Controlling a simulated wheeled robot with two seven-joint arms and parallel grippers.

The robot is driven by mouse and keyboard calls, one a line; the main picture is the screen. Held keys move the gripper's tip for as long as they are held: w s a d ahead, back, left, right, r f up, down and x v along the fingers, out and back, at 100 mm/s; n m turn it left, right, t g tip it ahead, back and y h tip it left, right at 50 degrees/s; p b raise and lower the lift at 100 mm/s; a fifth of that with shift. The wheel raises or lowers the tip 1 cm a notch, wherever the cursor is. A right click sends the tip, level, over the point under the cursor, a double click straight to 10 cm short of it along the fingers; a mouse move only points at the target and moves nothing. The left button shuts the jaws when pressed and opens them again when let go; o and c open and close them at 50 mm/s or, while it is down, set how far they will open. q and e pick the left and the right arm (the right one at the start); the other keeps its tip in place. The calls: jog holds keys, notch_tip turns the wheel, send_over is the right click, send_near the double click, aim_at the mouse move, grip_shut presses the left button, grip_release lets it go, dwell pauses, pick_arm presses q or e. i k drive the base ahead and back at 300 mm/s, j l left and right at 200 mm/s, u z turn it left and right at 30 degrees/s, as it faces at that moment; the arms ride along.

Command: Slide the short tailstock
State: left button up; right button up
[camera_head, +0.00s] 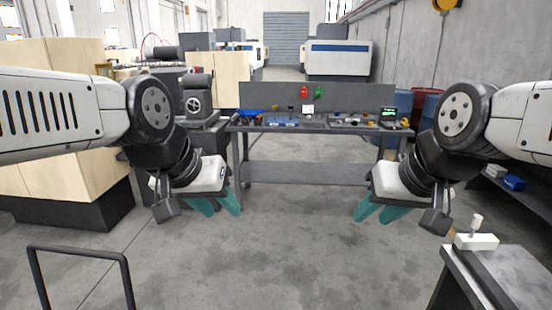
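A small white block with an upright white knob on a grey stem (477,241) stands on a dark grey stand at the lower right. It may be the short tailstock, but I cannot be sure from this view. My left gripper (216,206) hangs left of the middle, its teal fingers apart and empty. My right gripper (379,212) hangs right of the middle, also with its teal fingers apart and empty. It is to the left of the white block and clear of it.
The grey stand (515,272) fills the lower right corner. A black rail (80,252) stands at the lower left. A workbench (315,127) with tools is ahead. A blue barrel (402,101) and a red barrel (424,103) are behind my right arm. The middle floor is clear.

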aim_at(199, 86)
jog(key=i+u, duration=0.1)
jog(key=i, duration=0.4)
jog(key=i+u, duration=0.15)
jog(key=i, duration=0.4)
jog(key=i+l+u, duration=0.1)
jog(key=i, duration=0.4)
jog(key=i+l+u, duration=0.1)
jog(key=i, duration=0.45)
jog(key=i+j+u, duration=0.1)
jog(key=i+u, duration=0.2)
jog(key=i, duration=0.4)
jog(key=i+l+u, duration=0.1)
jog(key=i+u, duration=0.25)
jog(key=i, duration=0.4)
jog(key=i+j+z, duration=0.2)
jog(key=i, duration=0.35)
jog(key=i+j+z, duration=0.25)
jog(key=i, duration=0.25)
